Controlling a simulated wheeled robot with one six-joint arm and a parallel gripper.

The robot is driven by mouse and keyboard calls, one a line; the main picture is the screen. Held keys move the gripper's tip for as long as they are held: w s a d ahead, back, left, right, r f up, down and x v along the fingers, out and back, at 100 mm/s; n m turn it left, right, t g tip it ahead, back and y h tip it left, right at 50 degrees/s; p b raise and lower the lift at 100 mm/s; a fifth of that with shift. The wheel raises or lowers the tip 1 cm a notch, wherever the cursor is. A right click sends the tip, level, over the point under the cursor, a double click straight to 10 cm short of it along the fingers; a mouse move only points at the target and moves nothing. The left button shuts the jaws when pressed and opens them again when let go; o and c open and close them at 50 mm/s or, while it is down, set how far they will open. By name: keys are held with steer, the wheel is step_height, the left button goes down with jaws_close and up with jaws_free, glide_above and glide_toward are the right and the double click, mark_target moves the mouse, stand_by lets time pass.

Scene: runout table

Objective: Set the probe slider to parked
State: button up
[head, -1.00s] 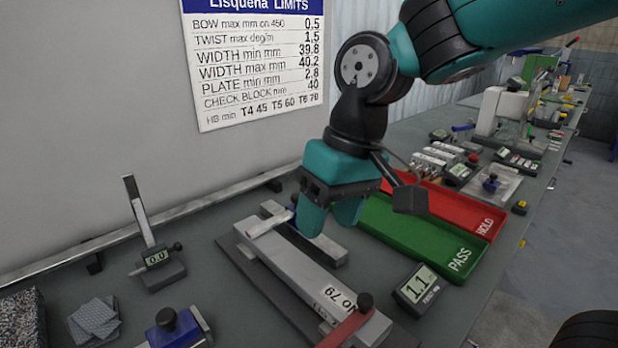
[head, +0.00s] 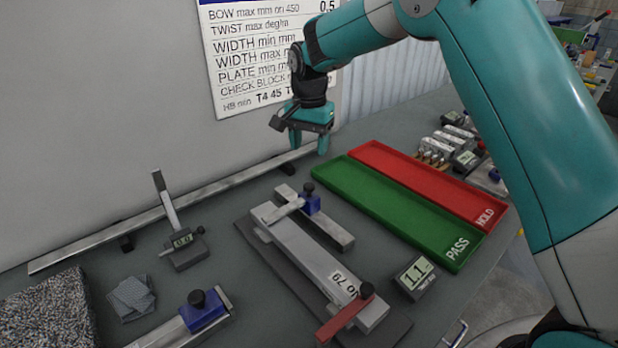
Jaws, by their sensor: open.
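A blue slider block with a black knob (head: 310,199) sits on a short grey rail (head: 335,232) right of a long grey bar; it looks like the probe slider. A pale arm (head: 287,209) reaches left from it over the far end of the bar (head: 310,255). No position marks are readable on the rail. My gripper (head: 309,145) is open and empty, pointing down beyond the slider and clear of it, near the wall.
A second blue block with a black knob (head: 205,310) sits on a rail at front left. A red clamp (head: 345,320) crosses the bar's near end. A gauge (head: 416,277) reads 1.1. Green PASS (head: 400,222) and red HOLD (head: 440,190) trays lie right.

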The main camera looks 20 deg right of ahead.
mark_target(309, 184)
step_height(309, 184, down, 11)
steer(key=shift+r+p, duration=0.15)
steer(key=shift+p, duration=1)
steer(key=c, duration=1.1)
jaws_close()
